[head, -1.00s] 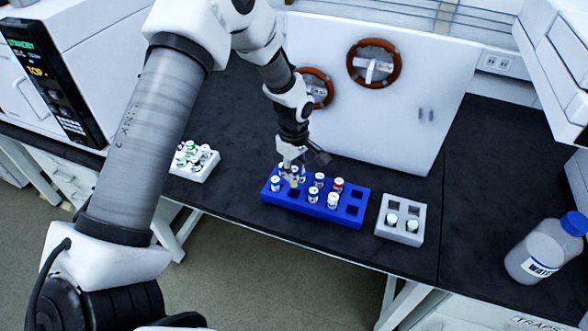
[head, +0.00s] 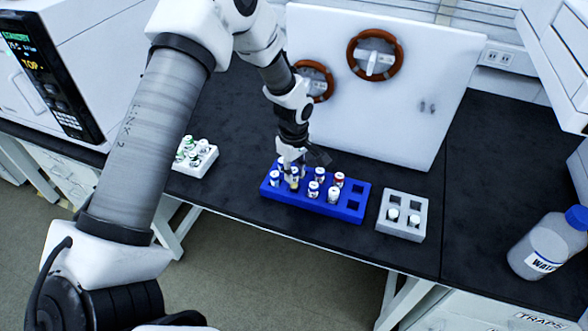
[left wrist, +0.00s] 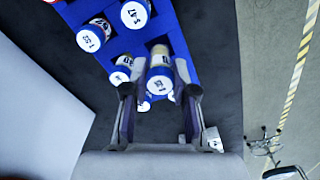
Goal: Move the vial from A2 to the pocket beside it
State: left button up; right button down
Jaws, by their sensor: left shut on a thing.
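The blue rack (head: 310,201) stands on the dark bench and holds several white-capped vials, one with a red mark. My left gripper (head: 292,166) is over its left part, pointing down. It is shut on a vial (head: 294,181) near the front row, beside the front-left vial (head: 274,179). In the left wrist view the gripper (left wrist: 158,93) grips the held vial (left wrist: 160,84) near its blue-rimmed white cap, with an amber part beyond. I cannot tell how deep this vial sits in a pocket. The pocket labels cannot be read. My right gripper is not in view.
Two pockets at the blue rack's right end (head: 352,203) are empty. A grey rack (head: 410,232) with two vials stands to the right, a white rack (head: 203,164) with green-marked vials to the left. A water bottle (head: 543,247) is far right. A white panel (head: 400,100) stands behind.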

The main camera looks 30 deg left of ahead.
pick_arm(q)
jog(key=shift+p, duration=0.35)
jog(key=shift+f, duration=0.15)
jog(key=shift+f+b, duration=0.55)
jog(key=shift+f, duration=0.45)
jog(key=shift+f, duration=0.15)
jog(key=shift+f, duration=0.35)
